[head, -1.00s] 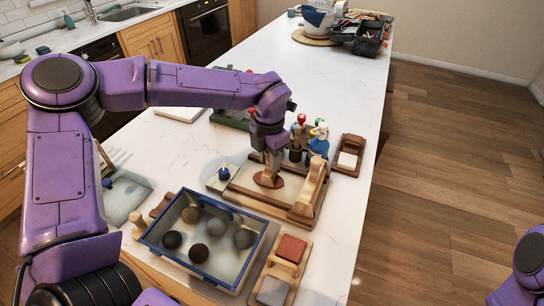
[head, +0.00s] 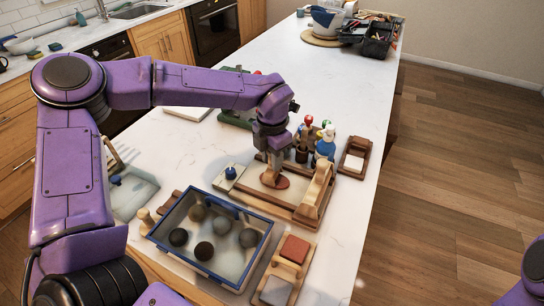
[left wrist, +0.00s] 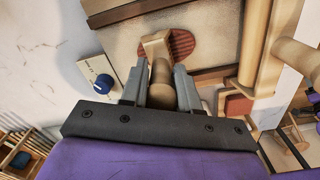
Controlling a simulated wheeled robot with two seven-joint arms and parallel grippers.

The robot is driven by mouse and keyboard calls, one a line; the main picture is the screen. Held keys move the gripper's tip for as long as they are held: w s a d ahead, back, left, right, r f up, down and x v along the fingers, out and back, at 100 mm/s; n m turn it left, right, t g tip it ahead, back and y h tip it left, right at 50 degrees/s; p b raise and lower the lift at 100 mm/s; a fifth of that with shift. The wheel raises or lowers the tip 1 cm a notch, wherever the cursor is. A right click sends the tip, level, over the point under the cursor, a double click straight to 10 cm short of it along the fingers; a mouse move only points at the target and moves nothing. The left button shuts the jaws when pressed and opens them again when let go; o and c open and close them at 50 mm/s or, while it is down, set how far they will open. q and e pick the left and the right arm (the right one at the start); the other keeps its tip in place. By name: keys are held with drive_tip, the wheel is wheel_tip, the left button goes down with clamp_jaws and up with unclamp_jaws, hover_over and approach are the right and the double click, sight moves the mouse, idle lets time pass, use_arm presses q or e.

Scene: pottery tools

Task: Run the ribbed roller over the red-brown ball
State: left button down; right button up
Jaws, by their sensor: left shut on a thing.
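My left gripper (head: 275,158) points down over the framed board and is shut on the wooden handle of the roller (left wrist: 160,85). In the left wrist view the handle runs between both fingers to a pale crosswise head. The red-brown clay (left wrist: 182,44) lies flat under and beside that head, with parallel ridges on its top. It also shows in the head view (head: 284,184) as a flat patch around the tool's foot. I cannot tell whether the head presses on the clay. My right gripper is out of view.
A thick wooden pin (head: 316,191) stands along the board's right side. A blue-rimmed tray (head: 240,268) with several dark balls is in front. A small block with a blue knob (head: 230,173) is left of the board. Colourful-topped tools (head: 325,142) stand behind it.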

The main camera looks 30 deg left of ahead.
use_arm(q)
drive_tip(key=shift+a, duration=0.1)
drive_tip(key=shift+s+a+p, duration=0.1)
drive_tip(key=shift+a+p, duration=0.3)
drive_tip(key=shift+a, duration=0.05)
drive_tip(key=shift+f, duration=0.1)
drive_tip(key=shift+d, duration=0.75)
drive_tip(key=shift+d, duration=0.5)
